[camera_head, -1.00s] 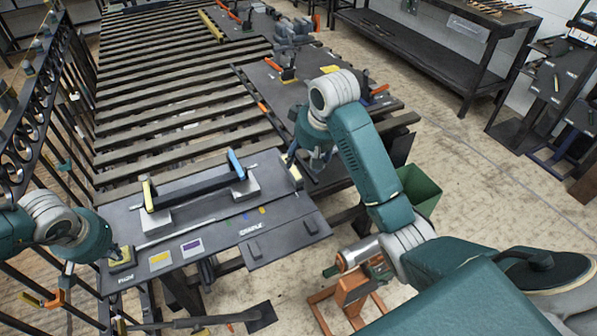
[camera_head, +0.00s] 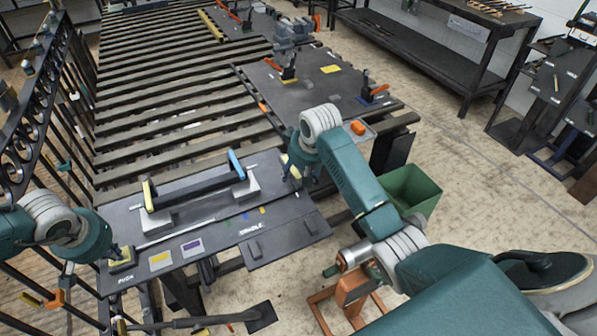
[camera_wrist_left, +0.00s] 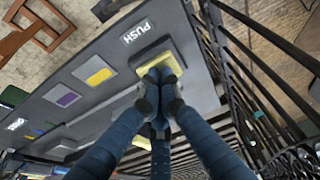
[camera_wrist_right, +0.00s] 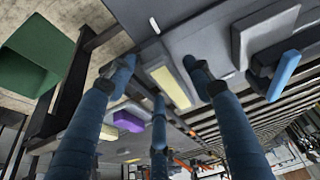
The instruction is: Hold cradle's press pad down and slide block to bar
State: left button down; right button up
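The press pad (camera_head: 121,257), yellow-topped and marked PUSH, is at the left front corner of the dark cradle plate (camera_head: 215,222). My left gripper (camera_wrist_left: 160,78) has its fingertips together on the pad (camera_wrist_left: 152,57), apparently touching it; how far the pad is pressed cannot be told. A dark bar (camera_head: 195,190) lies across two grey supports, between yellow and blue uprights. The block (camera_wrist_right: 167,85), grey with a pale yellow strip, is at the plate's right end, apart from the bar. My right gripper (camera_wrist_right: 160,68) is open, its fingers on either side of the block; contact is unclear.
A slatted conveyor (camera_head: 180,95) runs behind the plate. Another dark plate (camera_head: 330,85) with clamps lies further back. A green bin (camera_head: 410,192) stands on the right. A black iron gate (camera_head: 40,130) is close on the left.

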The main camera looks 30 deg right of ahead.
pick_arm(q)
jog(key=shift+s+f, duration=0.1)
pick_arm(e)
grip_shut()
jog(key=a, duration=1.1)
jog(key=shift+o, duration=1.5)
grip_release()
jog(key=v, duration=1.2)
